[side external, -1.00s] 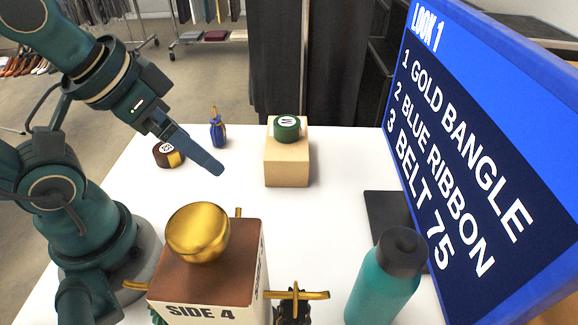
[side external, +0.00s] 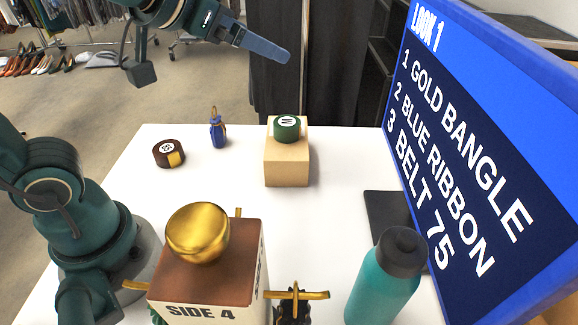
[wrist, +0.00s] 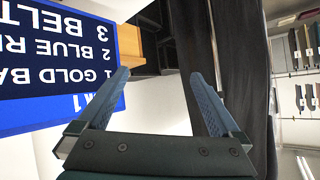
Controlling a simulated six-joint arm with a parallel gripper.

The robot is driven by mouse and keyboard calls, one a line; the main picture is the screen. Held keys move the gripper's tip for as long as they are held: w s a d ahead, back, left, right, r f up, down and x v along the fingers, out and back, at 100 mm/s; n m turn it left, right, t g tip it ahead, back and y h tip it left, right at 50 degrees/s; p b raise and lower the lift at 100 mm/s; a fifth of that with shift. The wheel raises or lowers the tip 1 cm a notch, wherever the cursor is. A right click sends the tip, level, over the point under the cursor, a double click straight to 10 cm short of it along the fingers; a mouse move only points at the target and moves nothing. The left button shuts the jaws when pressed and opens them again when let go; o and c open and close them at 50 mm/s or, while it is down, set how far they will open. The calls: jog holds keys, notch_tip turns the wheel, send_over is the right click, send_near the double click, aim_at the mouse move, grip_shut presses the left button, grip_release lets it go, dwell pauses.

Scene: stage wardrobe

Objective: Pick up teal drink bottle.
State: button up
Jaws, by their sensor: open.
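The teal drink bottle (side external: 382,284) stands upright at the front right of the white table in the side view, with a dark grey cap. Its lower end is cut off by the picture's edge. My gripper (side external: 284,57) is high up at the top of the side view, above and behind the table and far from the bottle. In the wrist view my gripper (wrist: 161,88) has its two blue fingers wide apart with nothing between them. The bottle does not show in the wrist view.
A blue sign (side external: 489,160) stands close to the right of the bottle. A box (side external: 207,284) with a gold dome (side external: 197,233) is at front left. A cardboard block (side external: 286,166) holds a green roll (side external: 287,128). The middle of the white table (side external: 310,228) is clear.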

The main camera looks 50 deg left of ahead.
jog(key=w+d+r+m+t+h, duration=0.3)
jog(key=w+d+m+h, duration=0.35)
jog(key=d, duration=0.45)
jog(key=s+d+f+m+g+h, duration=0.2)
jog(key=s+d+m+g+h, duration=0.1)
jog(key=s+d+g, duration=0.1)
jog(key=s+d+f+m+g+h, duration=0.2)
jog(key=s+d+f+m+g, duration=0.1)
jog(key=d, duration=0.3)
jog(key=s+d+f+m+g+h, duration=0.3)
jog(key=s+d+g, duration=0.2)
jog(key=d+g, duration=0.1)
jog(key=shift+s+f+m+h, duration=0.2)
jog(key=shift+s+m+h, duration=0.05)
jog(key=shift+h, duration=0.1)
send_near(408, 296)
jog(key=d+f, duration=0.1)
jog(key=w+d+f, duration=0.1)
jog(key=d, duration=0.1)
jog(key=w+d+f, duration=0.1)
jog(key=f, duration=0.1)
jog(key=shift+d, duration=0.2)
jog(key=shift+d+f, duration=0.35)
jog(key=shift+d, duration=0.05)
jog(key=shift+x, duration=2.15)
